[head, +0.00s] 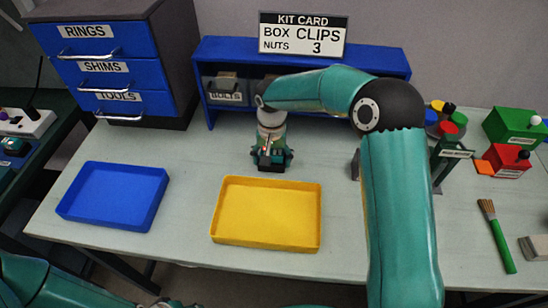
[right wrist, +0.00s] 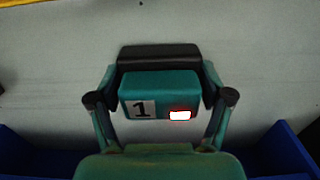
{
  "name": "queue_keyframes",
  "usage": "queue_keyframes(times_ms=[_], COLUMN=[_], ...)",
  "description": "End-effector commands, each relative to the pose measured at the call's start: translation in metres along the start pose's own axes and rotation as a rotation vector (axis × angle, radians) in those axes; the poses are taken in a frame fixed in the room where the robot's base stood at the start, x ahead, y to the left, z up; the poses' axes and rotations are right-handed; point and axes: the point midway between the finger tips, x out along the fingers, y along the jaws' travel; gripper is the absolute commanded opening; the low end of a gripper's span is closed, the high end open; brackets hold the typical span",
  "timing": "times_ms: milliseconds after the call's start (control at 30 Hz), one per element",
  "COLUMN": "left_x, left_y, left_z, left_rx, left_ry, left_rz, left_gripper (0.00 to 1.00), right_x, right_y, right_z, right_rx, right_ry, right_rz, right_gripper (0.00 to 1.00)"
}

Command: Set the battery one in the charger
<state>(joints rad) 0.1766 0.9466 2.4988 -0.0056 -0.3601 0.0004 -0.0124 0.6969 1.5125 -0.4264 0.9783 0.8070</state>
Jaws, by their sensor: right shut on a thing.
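Battery one (right wrist: 161,92) is a teal block with a dark end, a "1" label and a small white-and-red patch. My right gripper (right wrist: 160,101) is shut on it, with one finger on each side. In the head view my right gripper (head: 270,161) points down at the table behind the yellow tray; the battery is mostly hidden there. I cannot tell whether the battery touches the table. My left arm (head: 50,284) shows at the bottom left, and its jaws are too cut off to read. I cannot clearly make out the charger; a small teal-and-dark device (head: 14,146) lies at the far left.
The yellow tray (head: 266,245) and blue tray (head: 76,215) stand empty in front. A blue shelf (head: 300,53) with bins stands behind my right gripper. A drawer cabinet (head: 105,60) is at the back left. A brush (head: 497,236) and colored boxes (head: 514,128) are at the right.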

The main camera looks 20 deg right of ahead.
Motion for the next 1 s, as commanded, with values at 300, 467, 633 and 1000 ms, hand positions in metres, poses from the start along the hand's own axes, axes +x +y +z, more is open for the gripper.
queue_keyframes(times_ms=[300, 467, 633, 1000], left_x=[0.001, 0.001, 0.001, 0.005], left_y=[0.000, 0.000, 0.000, -0.002], left_z=[0.000, 0.000, 0.000, 0.000], left_rx=[0.000, 0.000, 0.000, 0.000], left_ry=[0.000, 0.000, 0.000, 0.000], left_rz=[0.000, 0.000, 0.000, 0.000], left_gripper=[0.40, 0.40, 0.40, 0.40], right_x=[0.001, 0.000, -0.005, -0.069], right_y=[0.001, 0.001, 0.001, 0.001], right_z=[0.000, 0.000, -0.001, -0.001], right_rx=[0.001, 0.002, 0.002, 0.003], right_ry=[0.000, 0.000, 0.001, 0.005], right_rz=[0.000, 0.000, 0.000, -0.003], right_gripper=[1.00, 1.00, 1.00, 1.00])
